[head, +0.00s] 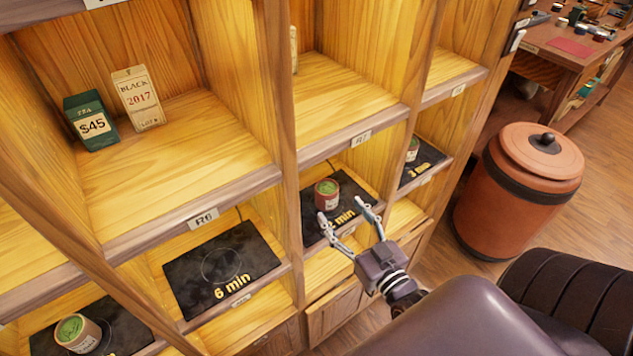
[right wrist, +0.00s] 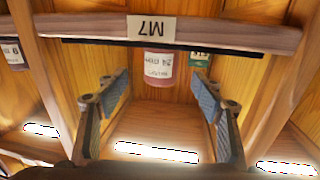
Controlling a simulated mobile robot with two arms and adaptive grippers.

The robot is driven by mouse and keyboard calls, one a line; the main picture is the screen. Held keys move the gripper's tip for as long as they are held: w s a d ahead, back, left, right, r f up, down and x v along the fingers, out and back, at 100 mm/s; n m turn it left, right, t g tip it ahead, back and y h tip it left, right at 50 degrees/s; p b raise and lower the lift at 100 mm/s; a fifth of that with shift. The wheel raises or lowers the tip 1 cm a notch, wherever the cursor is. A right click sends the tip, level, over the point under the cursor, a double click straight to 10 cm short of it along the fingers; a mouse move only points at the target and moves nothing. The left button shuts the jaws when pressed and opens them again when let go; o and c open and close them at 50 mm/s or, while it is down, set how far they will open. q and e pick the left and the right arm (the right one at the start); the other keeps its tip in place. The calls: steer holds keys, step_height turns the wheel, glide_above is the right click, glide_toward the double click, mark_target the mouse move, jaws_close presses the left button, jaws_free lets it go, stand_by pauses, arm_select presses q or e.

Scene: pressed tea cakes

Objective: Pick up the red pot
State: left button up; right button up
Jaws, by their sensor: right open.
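The small red pot (head: 327,196) has a pale label and green contents at its top. It stands upright on a black hot plate (head: 348,187) in a lower cubby of the wooden shelf. My right gripper (head: 344,211) is open and empty, just in front of the pot, with its fingers pointing at the shelf. In the right wrist view the red pot (right wrist: 157,68) shows beyond and between the spread fingers (right wrist: 159,88), apart from them. Its top is hidden there behind the shelf edge. My left gripper is not in view.
A shelf board with a tag (right wrist: 162,26) crosses close by the pot. Upright dividers flank the cubby. Other pots stand on plates at lower left (head: 78,334) and right (head: 413,149). Tea boxes (head: 138,98) sit higher. A large terracotta jar (head: 515,200) stands on the floor at right.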

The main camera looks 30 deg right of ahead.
mark_target(333, 198)
steer(key=shift+w+r, duration=0.1)
steer(key=shift+w, duration=0.4)
steer(key=shift+w+d+r+p, duration=0.1)
steer(key=shift+w+r+p, duration=0.1)
steer(key=shift+w, duration=0.3)
steer(key=shift+w+r+p, duration=0.1)
steer(key=shift+w+r, duration=0.05)
steer(key=shift+w, duration=0.3)
steer(key=w, duration=0.4)
steer(key=shift+w+d+r+p, duration=0.1)
steer(key=shift+w+p, duration=0.25)
steer(key=shift+p, duration=0.05)
steer(key=c, duration=1.4)
